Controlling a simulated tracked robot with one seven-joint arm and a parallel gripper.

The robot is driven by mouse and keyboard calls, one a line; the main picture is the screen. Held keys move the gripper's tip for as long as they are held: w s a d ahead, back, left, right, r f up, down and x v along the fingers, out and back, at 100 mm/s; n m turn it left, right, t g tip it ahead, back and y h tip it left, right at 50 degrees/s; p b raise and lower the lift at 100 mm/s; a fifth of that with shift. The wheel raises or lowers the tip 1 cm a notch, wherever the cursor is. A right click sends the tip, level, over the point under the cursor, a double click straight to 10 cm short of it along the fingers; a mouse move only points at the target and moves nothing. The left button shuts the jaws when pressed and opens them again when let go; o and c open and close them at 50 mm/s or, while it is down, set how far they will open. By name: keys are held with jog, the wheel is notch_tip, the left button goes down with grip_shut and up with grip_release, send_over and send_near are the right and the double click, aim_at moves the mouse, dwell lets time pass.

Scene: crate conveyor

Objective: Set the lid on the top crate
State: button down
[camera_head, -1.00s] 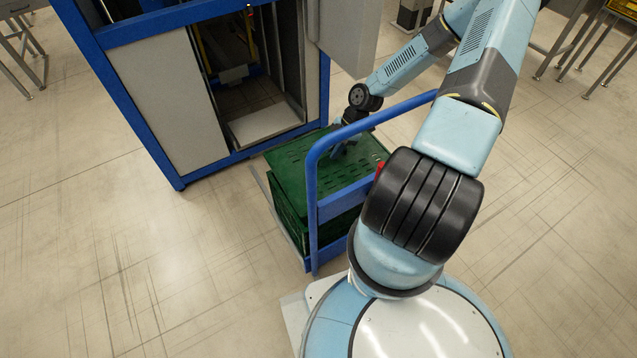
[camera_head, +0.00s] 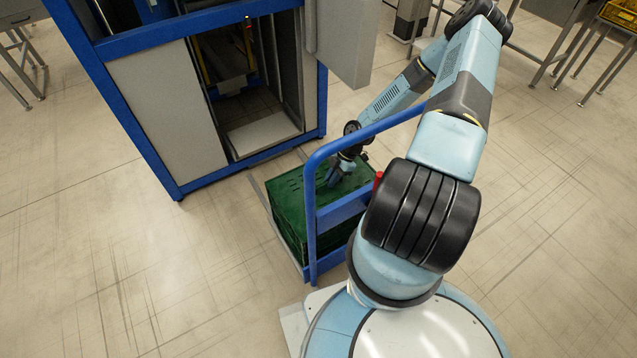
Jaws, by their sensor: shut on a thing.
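The green lid (camera_head: 291,187) lies flat over the top of the green crate (camera_head: 290,228) on the trolley and looks level with its rim. Any small gap between lid and crate is too small to tell. My gripper (camera_head: 334,184) is above the middle of the lid, pointing down, and is shut on it. Its fingertips are small and partly hidden by the wrist. The trolley's handle and my arm hide the right part of the lid and crate.
The blue trolley (camera_head: 312,215) has a tall curved handle between my base and the crate, close beside my arm. A blue-framed cabinet (camera_head: 165,120) with an open doorway stands just behind the crate. The floor at the left is clear.

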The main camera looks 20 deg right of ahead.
jog(key=c, duration=1.1)
grip_release()
